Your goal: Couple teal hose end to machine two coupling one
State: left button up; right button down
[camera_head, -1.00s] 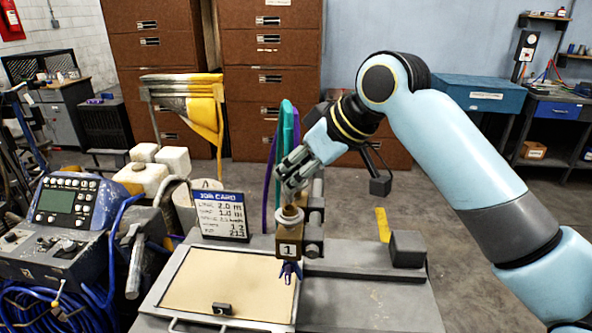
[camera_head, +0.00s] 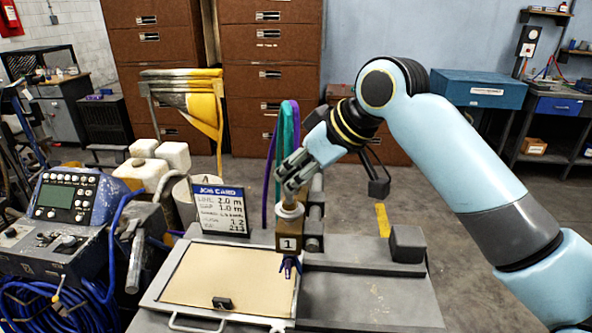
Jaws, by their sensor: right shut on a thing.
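My right gripper (camera_head: 291,193) is shut on the teal hose's end, right above the block marked 1 (camera_head: 288,242). The teal hose (camera_head: 287,128) arches up behind the gripper. The hose end is mostly hidden by the fingers. A pale round collar (camera_head: 290,211) shows below the fingertips, over the top of the block's upright coupling. I cannot tell whether it is fully seated. A blue nozzle-like part (camera_head: 289,266) hangs under the block. My left gripper is not in view.
A purple hose (camera_head: 269,172) hangs just left of the teal one. A job card (camera_head: 222,208) stands left of the block, with a tan-topped tray (camera_head: 228,275) in front. A dark block (camera_head: 407,244) stands at right. The right front bench top (camera_head: 370,300) is clear.

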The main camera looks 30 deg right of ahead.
jog(key=shift+f, duration=0.9)
dwell(0.4)
jog(key=c, duration=0.8)
grip_release()
jog(key=shift+o, duration=0.2)
jog(key=shift+r, duration=0.1)
jog(key=v, duration=0.7)
dwell(0.6)
